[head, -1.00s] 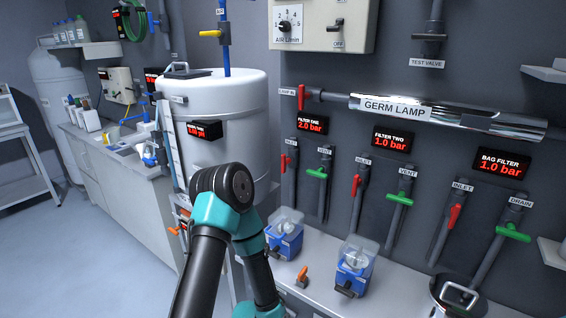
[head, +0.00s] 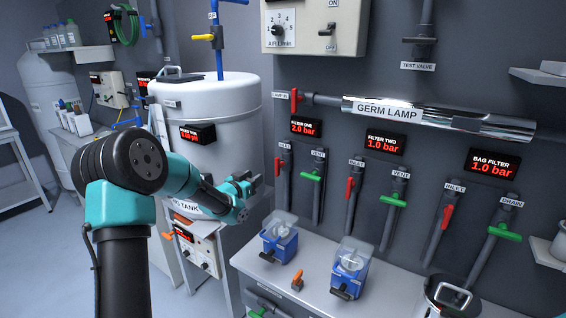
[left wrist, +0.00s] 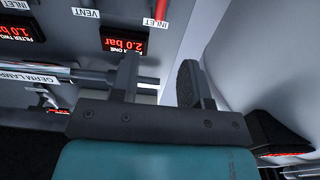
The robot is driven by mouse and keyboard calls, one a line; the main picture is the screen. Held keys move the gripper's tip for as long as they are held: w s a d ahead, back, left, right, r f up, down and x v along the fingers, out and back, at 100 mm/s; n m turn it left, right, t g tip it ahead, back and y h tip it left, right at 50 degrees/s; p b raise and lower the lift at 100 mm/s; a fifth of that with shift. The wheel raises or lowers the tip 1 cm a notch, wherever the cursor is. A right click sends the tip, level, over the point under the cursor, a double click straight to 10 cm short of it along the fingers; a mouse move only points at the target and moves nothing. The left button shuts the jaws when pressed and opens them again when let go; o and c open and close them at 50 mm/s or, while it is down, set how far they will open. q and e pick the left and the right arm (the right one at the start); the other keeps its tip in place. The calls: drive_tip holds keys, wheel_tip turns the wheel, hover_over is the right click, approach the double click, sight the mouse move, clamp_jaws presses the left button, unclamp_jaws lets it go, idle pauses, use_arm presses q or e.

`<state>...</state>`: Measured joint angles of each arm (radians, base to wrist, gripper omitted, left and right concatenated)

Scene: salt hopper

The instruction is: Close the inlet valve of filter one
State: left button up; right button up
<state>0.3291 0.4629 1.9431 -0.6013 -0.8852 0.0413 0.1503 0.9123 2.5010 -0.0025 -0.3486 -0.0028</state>
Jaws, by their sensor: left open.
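The filter one inlet valve has a red handle (head: 277,167) that lies along its upright grey pipe, below the filter one display (head: 307,127) reading 2.0 bar. In the left wrist view, which is upside down, the red handle (left wrist: 160,10) shows at the top edge, partly cut off, by the INLET label. My left gripper (head: 250,182) is open and empty, just left of this handle in the head view and apart from it. In the left wrist view its two fingers (left wrist: 157,75) stand apart with nothing between them. My right gripper is not in view.
The green vent handle (head: 311,175) is close to the right of the inlet. The white tank (head: 215,110) stands behind my left arm. Blue pumps (head: 281,240) and an orange-handled valve (head: 297,280) sit on the bench (head: 315,290) below. The red lamp valve (head: 295,100) is above.

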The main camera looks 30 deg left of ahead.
sight(276, 164)
use_arm(q)
drive_tip(key=shift+w, duration=0.1)
drive_tip(key=w, duration=0.5)
drive_tip(key=w+d, duration=0.1)
drive_tip(key=w, duration=0.5)
drive_tip(key=w+d, duration=0.1)
drive_tip(key=w, duration=0.5)
drive_tip(key=shift+d, duration=0.1)
drive_tip(key=shift+f, duration=0.1)
clamp_jaws()
